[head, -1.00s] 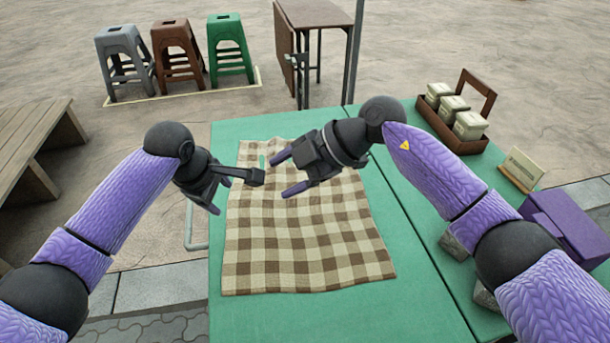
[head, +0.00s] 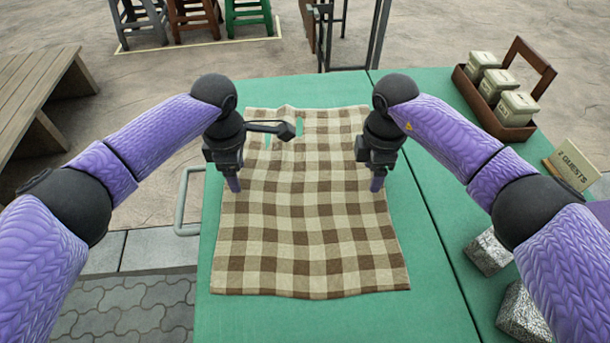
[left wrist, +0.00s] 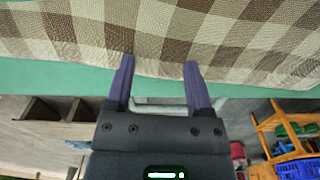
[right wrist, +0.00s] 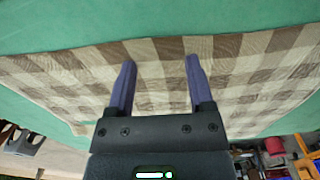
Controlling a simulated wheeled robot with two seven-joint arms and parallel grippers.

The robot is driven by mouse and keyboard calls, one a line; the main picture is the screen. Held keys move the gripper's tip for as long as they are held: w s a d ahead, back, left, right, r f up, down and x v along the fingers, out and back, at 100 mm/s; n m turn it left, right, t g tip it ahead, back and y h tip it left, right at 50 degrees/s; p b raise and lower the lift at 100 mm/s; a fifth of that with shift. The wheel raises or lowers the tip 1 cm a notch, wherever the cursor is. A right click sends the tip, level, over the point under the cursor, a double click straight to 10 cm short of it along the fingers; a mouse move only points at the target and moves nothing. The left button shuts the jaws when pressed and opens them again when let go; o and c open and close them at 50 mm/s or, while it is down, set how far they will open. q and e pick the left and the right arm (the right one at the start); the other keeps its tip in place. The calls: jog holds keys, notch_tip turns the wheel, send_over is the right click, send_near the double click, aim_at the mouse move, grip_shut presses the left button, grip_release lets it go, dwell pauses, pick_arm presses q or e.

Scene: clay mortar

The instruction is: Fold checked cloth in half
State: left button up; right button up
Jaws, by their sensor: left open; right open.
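The brown and cream checked cloth (head: 305,225) lies spread on the green table, with slight ripples. Two green gaps show near its far edge. My left gripper (head: 234,185) is over the cloth's left side, and my right gripper (head: 377,184) is over its right side. In the left wrist view, the open fingers (left wrist: 158,75) point at the cloth's edge (left wrist: 150,40) with nothing between them. In the right wrist view, the open fingers (right wrist: 158,75) lie over the cloth (right wrist: 160,85), with no cloth visibly gripped. Whether the fingertips touch the cloth is unclear.
The green table (head: 440,310) is bare around the cloth. Grey stone blocks (head: 488,250) sit at the right. Stools and a bench stand beyond the table.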

pick_arm(q)
jog(key=shift+f, duration=0.25)
pick_arm(e)
jog(key=shift+f, duration=0.25)
pick_arm(q)
jog(key=shift+r, duration=0.1)
jog(key=shift+c, duration=0.5)
pick_arm(e)
jog(key=shift+r, duration=0.1)
jog(key=shift+c, duration=0.5)
pick_arm(q)
grip_shut()
pick_arm(e)
grip_shut()
